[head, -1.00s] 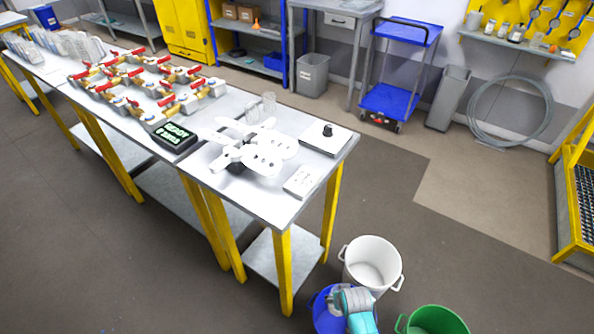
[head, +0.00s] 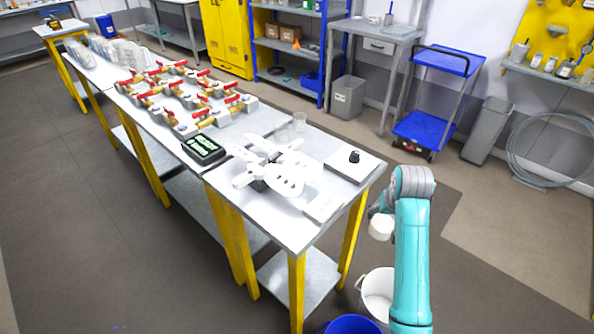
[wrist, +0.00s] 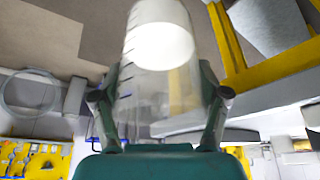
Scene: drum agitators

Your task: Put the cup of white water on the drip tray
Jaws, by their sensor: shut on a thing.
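My gripper (wrist: 160,88) is shut on the cup of white water (wrist: 160,45), a clear cup with dark marks on its side and white liquid in it. A finger stands on each side of it in the wrist view. In the head view the cup (head: 381,229) hangs below my gripper (head: 383,213), right of the bench's near end and above the bins. A small flat white plate (head: 322,209) lies at the bench's near corner; I cannot tell whether it is the drip tray.
A white bin (head: 375,292) and a blue bin (head: 352,325) stand on the floor.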

